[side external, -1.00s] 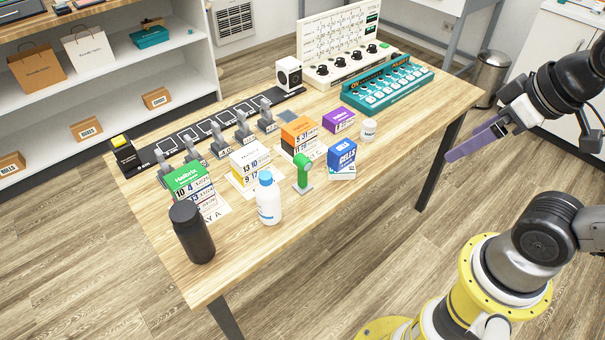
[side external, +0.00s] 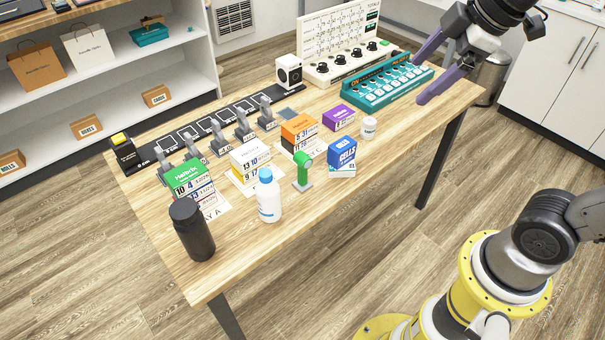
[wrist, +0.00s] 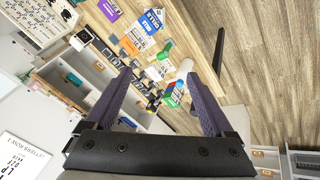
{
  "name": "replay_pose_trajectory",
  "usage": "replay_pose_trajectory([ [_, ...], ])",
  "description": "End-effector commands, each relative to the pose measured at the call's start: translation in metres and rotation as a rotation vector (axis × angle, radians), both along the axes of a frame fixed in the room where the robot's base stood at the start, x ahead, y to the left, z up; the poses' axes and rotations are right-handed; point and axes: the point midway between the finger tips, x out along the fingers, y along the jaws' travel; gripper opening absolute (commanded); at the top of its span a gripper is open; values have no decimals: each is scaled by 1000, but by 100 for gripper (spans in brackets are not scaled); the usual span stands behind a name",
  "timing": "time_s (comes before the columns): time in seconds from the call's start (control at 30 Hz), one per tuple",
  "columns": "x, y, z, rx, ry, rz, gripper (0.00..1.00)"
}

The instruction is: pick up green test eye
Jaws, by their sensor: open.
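The green test eye (side external: 304,169), a small green head and stem on a grey foot, stands upright on the wooden table, between a white bottle and a blue box. In the wrist view a small green shape that looks like it (wrist: 165,50) shows beyond the fingertips. My gripper (side external: 418,82) has two purple fingers spread apart with nothing between them. It is in the air at the table's right end, well up and right of the test eye. In the wrist view the open fingers (wrist: 158,74) frame the far table.
Near the test eye are a white bottle (side external: 268,200), a blue box (side external: 341,156), an orange-topped box (side external: 299,134) and a white jar (side external: 368,129). A black bottle (side external: 192,232) stands at the front left. A teal switch panel (side external: 388,82) lies close to my fingers in the picture.

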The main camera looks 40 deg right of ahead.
Motion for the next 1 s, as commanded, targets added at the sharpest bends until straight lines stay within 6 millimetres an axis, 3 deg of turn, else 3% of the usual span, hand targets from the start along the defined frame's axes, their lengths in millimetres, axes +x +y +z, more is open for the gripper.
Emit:
replay_pose_trajectory([
  [0.1,50,8,-5,-77,57,172,88],
  [0.27,113,22,-29,-155,131,379,88],
  [0.37,148,33,-55,-188,183,489,88],
  [0.5,189,49,-104,-211,263,610,88],
  [0.63,212,63,-155,-207,341,663,88],
  [0.8,216,74,-207,-195,430,689,88],
  [1.0,211,78,-234,-188,472,701,88],
])
